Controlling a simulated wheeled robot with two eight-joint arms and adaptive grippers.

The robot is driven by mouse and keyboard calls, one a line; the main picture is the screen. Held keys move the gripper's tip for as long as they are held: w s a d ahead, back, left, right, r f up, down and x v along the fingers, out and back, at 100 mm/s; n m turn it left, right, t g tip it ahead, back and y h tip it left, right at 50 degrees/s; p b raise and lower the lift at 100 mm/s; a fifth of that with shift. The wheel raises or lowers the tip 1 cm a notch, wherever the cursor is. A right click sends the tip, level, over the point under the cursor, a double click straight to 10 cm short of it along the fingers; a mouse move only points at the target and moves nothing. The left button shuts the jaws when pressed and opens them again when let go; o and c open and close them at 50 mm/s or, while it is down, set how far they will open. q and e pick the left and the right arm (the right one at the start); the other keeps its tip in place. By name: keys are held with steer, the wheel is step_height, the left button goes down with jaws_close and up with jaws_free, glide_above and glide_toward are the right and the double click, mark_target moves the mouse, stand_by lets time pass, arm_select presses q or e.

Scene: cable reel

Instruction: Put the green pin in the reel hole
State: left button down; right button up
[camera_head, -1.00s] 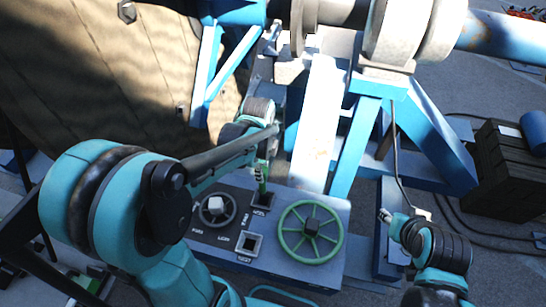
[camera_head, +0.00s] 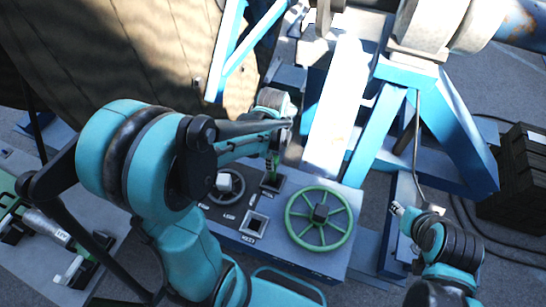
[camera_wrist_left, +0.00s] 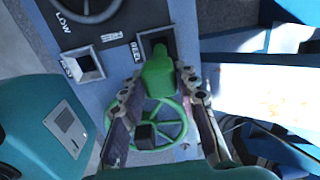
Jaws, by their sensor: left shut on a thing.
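The green pin (camera_head: 274,162) is upright at the square reel hole (camera_head: 270,184) in the control panel. In the left wrist view the pin (camera_wrist_left: 158,76) sits between the fingers of my left gripper (camera_wrist_left: 163,108), which is shut on it. Its lower end overlaps the reel hole (camera_wrist_left: 152,40); how deep it goes is hidden. The square rest hole (camera_head: 254,224) is empty, and it also shows in the wrist view (camera_wrist_left: 88,65). My right gripper (camera_head: 399,210) is away to the right, small and empty; its opening is unclear.
A green handwheel (camera_head: 320,218) stands on the panel, right of the holes. A blue frame (camera_head: 440,130) and a pale beam (camera_head: 335,120) rise behind. A dark crate (camera_head: 515,180) stands at right.

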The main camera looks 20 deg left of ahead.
mark_target(273, 174)
arm_select(q)
steer(key=shift+f+b, duration=2.1)
steer(key=shift+f, duration=1.05)
steer(key=shift+f+b, duration=1.7)
steer(key=shift+f, duration=0.05)
steer(key=c, duration=1.1)
jaws_free()
steer(key=shift+o, duration=0.2)
step_height(273, 174, up, 12)
steer(key=shift+r, duration=0.1)
